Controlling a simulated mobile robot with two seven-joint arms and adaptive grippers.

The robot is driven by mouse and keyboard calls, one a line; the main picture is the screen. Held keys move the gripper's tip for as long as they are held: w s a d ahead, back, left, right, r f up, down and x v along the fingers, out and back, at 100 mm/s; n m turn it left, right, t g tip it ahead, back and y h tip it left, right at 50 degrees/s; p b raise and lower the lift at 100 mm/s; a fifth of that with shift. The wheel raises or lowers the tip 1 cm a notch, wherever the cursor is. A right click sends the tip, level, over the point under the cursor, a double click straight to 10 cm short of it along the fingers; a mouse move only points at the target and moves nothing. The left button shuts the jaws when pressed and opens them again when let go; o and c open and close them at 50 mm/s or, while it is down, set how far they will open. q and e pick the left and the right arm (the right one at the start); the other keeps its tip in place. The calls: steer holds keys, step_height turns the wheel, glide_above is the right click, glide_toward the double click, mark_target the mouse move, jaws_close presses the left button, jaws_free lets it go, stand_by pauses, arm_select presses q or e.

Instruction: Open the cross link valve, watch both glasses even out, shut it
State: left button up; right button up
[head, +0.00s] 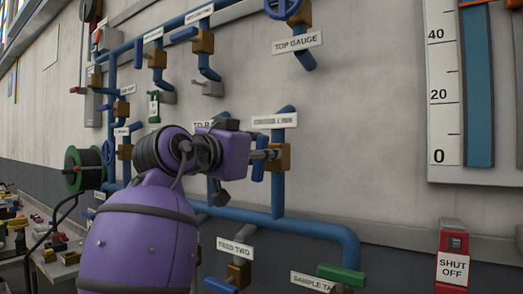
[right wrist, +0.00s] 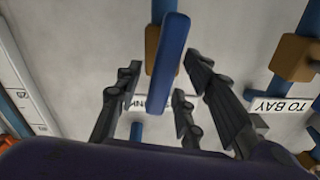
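The valve at my right gripper has a brown body (head: 284,157) and a blue lever (head: 258,160), on a vertical blue pipe below a white label (head: 275,121) too blurred to read for sure. In the right wrist view, the blue lever (right wrist: 171,62) stands between the spread fingers of my right gripper (right wrist: 165,95), with gaps on both sides; a label behind it seems to end in "INK". The lever looks roughly in line with the pipe. A blue column (head: 478,90) stands beside a 0-20-40 scale (head: 443,95) at the right. My left gripper is out of view.
Other valves crowd the wall: a TOP GAUGE valve (head: 288,7), a FEED TWO valve (head: 238,272) and a green-handled sample valve (head: 341,274). A red SHUT OFF box (head: 453,268) is at lower right. A hose reel (head: 84,168) and cluttered bench (head: 50,266) are left.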

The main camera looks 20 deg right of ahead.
jaws_close()
